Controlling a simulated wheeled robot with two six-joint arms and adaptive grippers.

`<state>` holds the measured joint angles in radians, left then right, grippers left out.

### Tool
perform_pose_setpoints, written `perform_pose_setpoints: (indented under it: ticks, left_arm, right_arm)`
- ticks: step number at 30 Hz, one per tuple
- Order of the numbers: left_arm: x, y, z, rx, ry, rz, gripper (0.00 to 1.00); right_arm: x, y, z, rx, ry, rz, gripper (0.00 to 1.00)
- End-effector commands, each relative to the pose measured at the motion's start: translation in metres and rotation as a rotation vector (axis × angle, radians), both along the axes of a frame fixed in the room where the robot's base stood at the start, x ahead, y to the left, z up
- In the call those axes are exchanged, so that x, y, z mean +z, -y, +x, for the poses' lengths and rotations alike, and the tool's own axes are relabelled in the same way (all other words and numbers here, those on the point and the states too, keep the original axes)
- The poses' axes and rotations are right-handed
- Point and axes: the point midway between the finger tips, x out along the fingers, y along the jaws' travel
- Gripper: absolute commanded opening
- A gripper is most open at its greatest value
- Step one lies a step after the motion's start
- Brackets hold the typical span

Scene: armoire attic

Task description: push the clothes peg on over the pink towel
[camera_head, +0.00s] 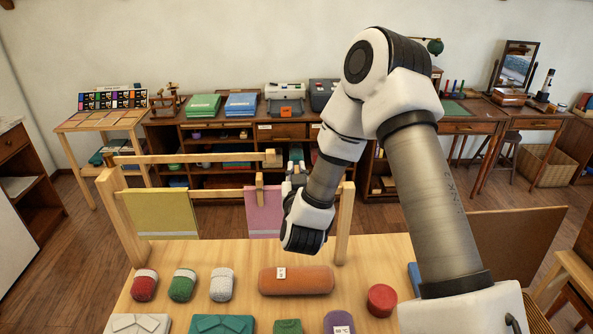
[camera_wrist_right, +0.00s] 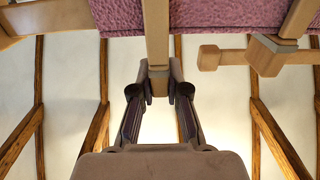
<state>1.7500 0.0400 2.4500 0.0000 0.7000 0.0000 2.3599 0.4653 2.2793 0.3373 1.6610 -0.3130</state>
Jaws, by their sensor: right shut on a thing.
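The pink towel (camera_head: 263,218) hangs over the lower wooden rail of the drying rack and also shows at the top of the right wrist view (camera_wrist_right: 215,18). The wooden clothes peg (camera_head: 259,190) stands upright at the rail, against the towel's upper part. My right gripper (camera_head: 291,178) is at the rail beside the towel, partly hidden by its own wrist. In the right wrist view its fingers are shut on a wooden piece, the peg (camera_wrist_right: 157,81), with the towel close beyond. How far the peg sits over the towel is unclear. My left gripper is out of view.
The rack's upper rail (camera_head: 200,157) runs above the towels, and its right post (camera_head: 344,225) stands close to my wrist. An olive towel (camera_head: 160,213) hangs at left. Rolled cloths, an orange bolster (camera_head: 296,280) and a red tin (camera_head: 381,300) occupy the table (camera_head: 240,250).

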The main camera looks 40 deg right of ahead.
Motion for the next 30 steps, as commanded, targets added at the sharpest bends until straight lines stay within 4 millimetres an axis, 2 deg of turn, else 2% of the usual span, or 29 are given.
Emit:
perform_pose_setpoints:
  ticks: [19,21,22,30]
  left_arm:
    - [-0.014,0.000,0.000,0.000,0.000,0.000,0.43]
    - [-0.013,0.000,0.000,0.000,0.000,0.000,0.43]
    - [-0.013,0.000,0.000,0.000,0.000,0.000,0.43]
    - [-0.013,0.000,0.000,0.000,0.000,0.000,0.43]
  right_arm:
    - [-0.017,0.000,0.000,0.000,-0.001,-0.001,0.00]
    - [-0.016,0.000,0.000,0.000,0.000,0.000,0.32]
    - [-0.016,0.000,0.000,0.000,0.000,0.000,0.42]
    - [-0.016,0.000,0.000,0.000,0.000,0.000,0.43]
